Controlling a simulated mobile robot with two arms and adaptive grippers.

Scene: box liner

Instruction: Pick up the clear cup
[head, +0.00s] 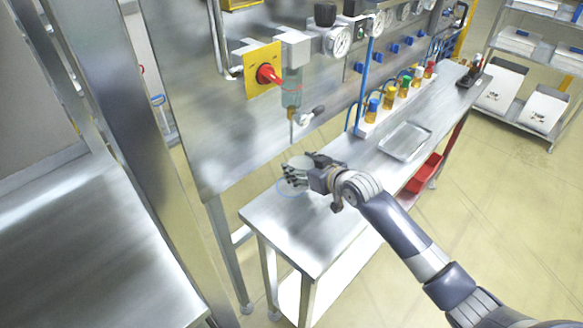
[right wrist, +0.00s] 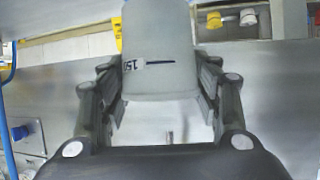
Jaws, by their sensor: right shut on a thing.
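The clear cup (right wrist: 160,45) fills the top middle of the right wrist view, a frosted see-through vessel with a dark line and a number mark near its lower end. My right gripper (right wrist: 163,88) is shut on it, one finger on each side. In the head view my right gripper (head: 293,174) is over the near left part of the steel bench (head: 283,232), below the valve outlet. There the cup is faint and mostly hidden by the fingers. My left gripper is not in view.
A red valve handle (head: 267,73) on a yellow plate and a thin pipe (head: 291,130) are above the gripper. A blue-framed rack with several capped bottles (head: 373,110) and a metal tray (head: 405,141) stand farther along the bench. The bench's near end is clear.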

